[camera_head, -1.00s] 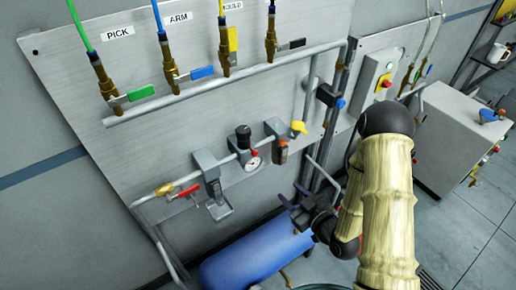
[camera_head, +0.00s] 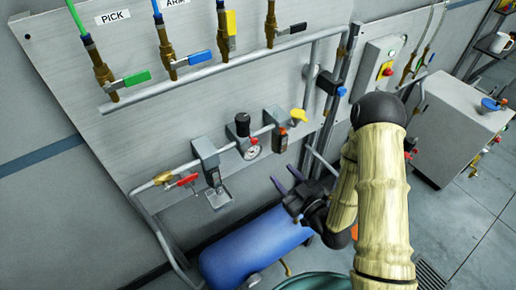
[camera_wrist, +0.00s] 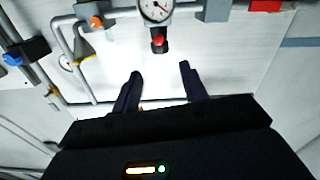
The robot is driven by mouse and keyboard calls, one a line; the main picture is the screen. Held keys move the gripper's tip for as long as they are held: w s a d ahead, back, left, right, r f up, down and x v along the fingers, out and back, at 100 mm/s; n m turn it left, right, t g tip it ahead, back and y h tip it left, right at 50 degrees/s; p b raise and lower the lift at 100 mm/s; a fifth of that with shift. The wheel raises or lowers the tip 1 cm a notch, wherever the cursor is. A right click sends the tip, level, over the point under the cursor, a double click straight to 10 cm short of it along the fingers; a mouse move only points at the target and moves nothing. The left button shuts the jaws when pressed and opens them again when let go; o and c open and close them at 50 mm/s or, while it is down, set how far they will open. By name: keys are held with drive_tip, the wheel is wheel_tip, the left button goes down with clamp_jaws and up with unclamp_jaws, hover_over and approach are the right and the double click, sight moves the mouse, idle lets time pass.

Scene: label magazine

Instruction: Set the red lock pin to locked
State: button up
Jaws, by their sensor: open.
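The red lock pin (camera_wrist: 158,41) shows in the wrist view as a small red knob on the front of a black regulator knob, beside the round white gauge. In the head view it is a tiny red spot (camera_head: 254,140) next to the black regulator knob (camera_head: 242,122), above the gauge (camera_head: 251,154). I cannot tell its setting. My gripper (camera_head: 283,175) is open and empty, to the lower right of the gauge in the head view. In the wrist view its two dark fingers (camera_wrist: 160,69) point toward the pin, apart from it, with the pin between their lines.
A red-handled valve (camera_head: 187,180) sits left on the same pipe. A yellow lever (camera_head: 298,116) and an orange-topped fitting (camera_head: 281,136) are close on the right. A blue tank (camera_head: 250,248) lies below. Bare panel shows between my fingers and the pipe fittings.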

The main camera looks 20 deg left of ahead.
sight(255, 143)
drive_tip(key=p+x, duration=0.2)
drive_tip(key=x, duration=1.2)
drive_tip(key=shift+w+r, duration=0.15)
drive_tip(key=shift+w+a, duration=0.45)
clamp_jaws()
